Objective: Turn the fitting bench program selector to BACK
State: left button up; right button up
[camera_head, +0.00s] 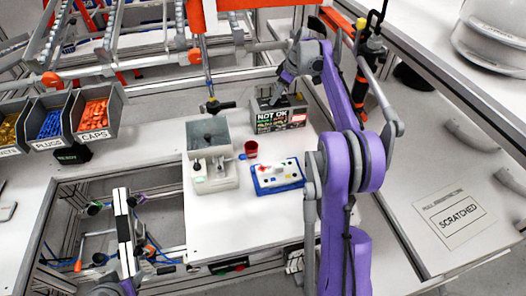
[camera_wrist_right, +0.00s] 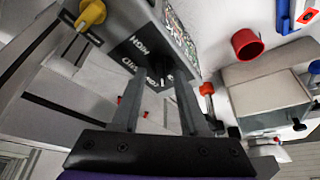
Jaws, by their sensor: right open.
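The fitting bench box (camera_head: 281,121) with a lit "NOT OK" display stands at the back of the white bench top. My right gripper (camera_head: 277,98) reaches down to the top of this box, its fingers partly hard to make out there. In the right wrist view the open gripper (camera_wrist_right: 161,80) has its two fingers apart at the edge of the labelled box face (camera_wrist_right: 140,50). A small dark part, perhaps the selector, shows between the fingertips; its setting is not readable. Part of my left arm shows at the bottom left; its jaws are unclear.
A grey tester (camera_head: 210,170), a red cup (camera_head: 251,149) and a blue-edged panel (camera_head: 277,177) stand in front of the box. Part bins (camera_head: 97,115) are at the left. A yellow knob (camera_wrist_right: 92,13) shows in the right wrist view. A "SCRATCHED" sheet (camera_head: 455,217) lies right.

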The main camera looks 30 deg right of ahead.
pick_arm(q)
jog(key=s+f+b, duration=0.3)
jog(key=f, duration=0.2)
pick_arm(e)
jog(key=m, duration=0.1)
jog(key=m+h, duration=0.1)
jog(key=m, duration=0.1)
jog(key=s+m+h, duration=0.1)
jog(key=m, duration=0.1)
jog(key=shift+a+f+t, duration=0.3)
jog(key=shift+f, duration=0.05)
jog(key=a+p+v, duration=0.1)
jog(key=p+v, duration=0.1)
jog(key=v, duration=1)
jog(key=s+a+f+m, duration=0.1)
jog(key=s+a+f, duration=0.1)
jog(key=s+a, duration=0.75)
pick_arm(q)
jog(key=w+r+p, duration=0.1)
jog(key=w+r, duration=0.2)
jog(key=r, duration=0.2)
jog(key=shift+r+p, duration=0.25)
jog(key=shift+p, duration=0.15)
pick_arm(e)
jog(key=s+a+f+t, duration=0.1)
jog(key=s+a+f, duration=0.7)
jog(key=s+a, duration=0.1)
jog(key=shift+s+a+m+h, duration=0.2)
jog(key=shift+s+m+h, duration=0.2)
jog(key=shift+s, duration=0.5)
